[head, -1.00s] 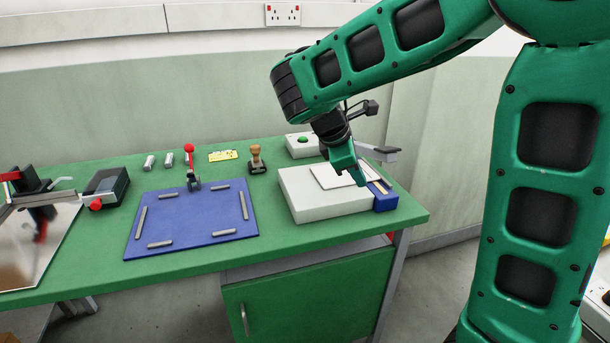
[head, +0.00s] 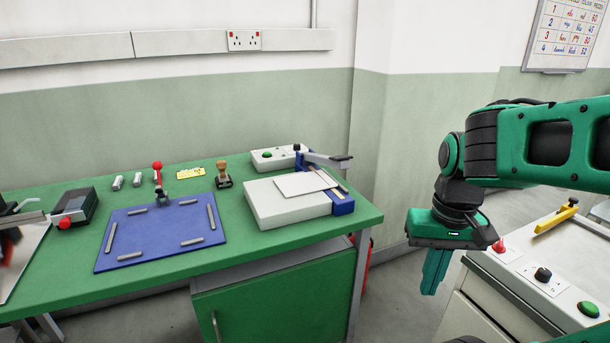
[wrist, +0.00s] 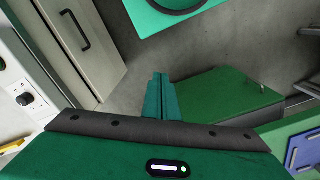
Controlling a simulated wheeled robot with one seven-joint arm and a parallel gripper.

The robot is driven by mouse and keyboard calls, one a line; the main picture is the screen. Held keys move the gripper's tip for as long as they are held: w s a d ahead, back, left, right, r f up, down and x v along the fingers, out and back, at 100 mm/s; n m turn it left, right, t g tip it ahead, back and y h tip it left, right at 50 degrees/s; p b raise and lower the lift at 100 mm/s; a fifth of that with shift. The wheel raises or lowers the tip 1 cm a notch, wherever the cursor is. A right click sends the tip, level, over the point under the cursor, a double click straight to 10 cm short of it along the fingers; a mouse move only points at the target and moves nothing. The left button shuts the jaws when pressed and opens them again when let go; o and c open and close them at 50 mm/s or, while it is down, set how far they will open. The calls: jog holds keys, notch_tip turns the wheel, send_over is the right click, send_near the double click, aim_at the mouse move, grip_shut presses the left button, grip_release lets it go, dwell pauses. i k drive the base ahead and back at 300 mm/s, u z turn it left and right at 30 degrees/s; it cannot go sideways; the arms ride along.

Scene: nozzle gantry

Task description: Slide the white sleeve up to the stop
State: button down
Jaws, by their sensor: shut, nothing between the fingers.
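I cannot make out a white sleeve or its stop in either view. My gripper (head: 431,288) hangs pointing down in the head view, over the floor gap between the green bench (head: 270,245) and a white cabinet (head: 470,312). Its green fingers are together and hold nothing. The closed fingers (wrist: 160,80) also show in the wrist view, above bare floor. The gripper touches neither bench nor cabinet.
The cabinet top carries a red knob (head: 499,245), a black knob (head: 543,275), a green button (head: 588,309) and a yellow bar (head: 556,216). The bench holds a blue board (head: 165,232), a pale box with a lever (head: 285,213) and a stamp (head: 223,176).

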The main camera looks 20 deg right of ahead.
aim_at(302, 184)
jog(key=u, duration=0.15)
jog(key=k, duration=0.15)
jog(key=z, duration=0.85)
jog(key=i, duration=1.25)
jog(key=u, duration=0.1)
